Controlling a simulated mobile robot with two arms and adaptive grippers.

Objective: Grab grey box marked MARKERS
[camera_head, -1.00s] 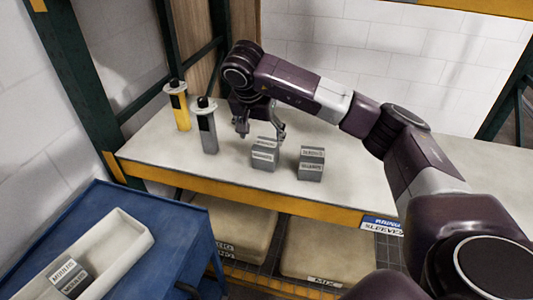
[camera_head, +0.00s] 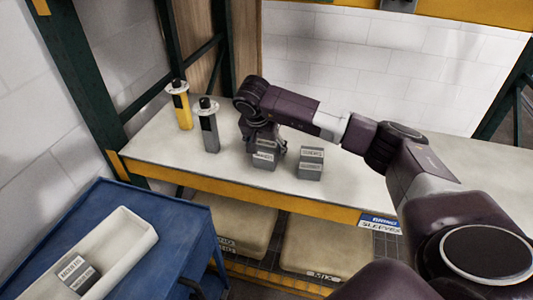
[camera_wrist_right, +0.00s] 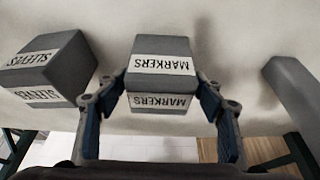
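The grey box marked MARKERS (camera_head: 263,162) stands on the pale shelf top. In the right wrist view the MARKERS box (camera_wrist_right: 162,72) is in the centre, its white labels upside down. My right gripper (camera_head: 264,146) is low over this box in the head view. In the wrist view my right gripper (camera_wrist_right: 162,88) has one finger on each side of the box. The fingers look open, with small gaps beside the box; contact at the tips is hard to tell. My left gripper is not in view.
A grey SLEEVES box (camera_head: 310,164) stands just right, also in the wrist view (camera_wrist_right: 52,68). A grey cylinder (camera_head: 208,128) and a yellow one (camera_head: 182,106) stand left. A white tray (camera_head: 136,236) with grey boxes sits on a blue cart (camera_head: 190,228). Bins (camera_head: 325,245) are below.

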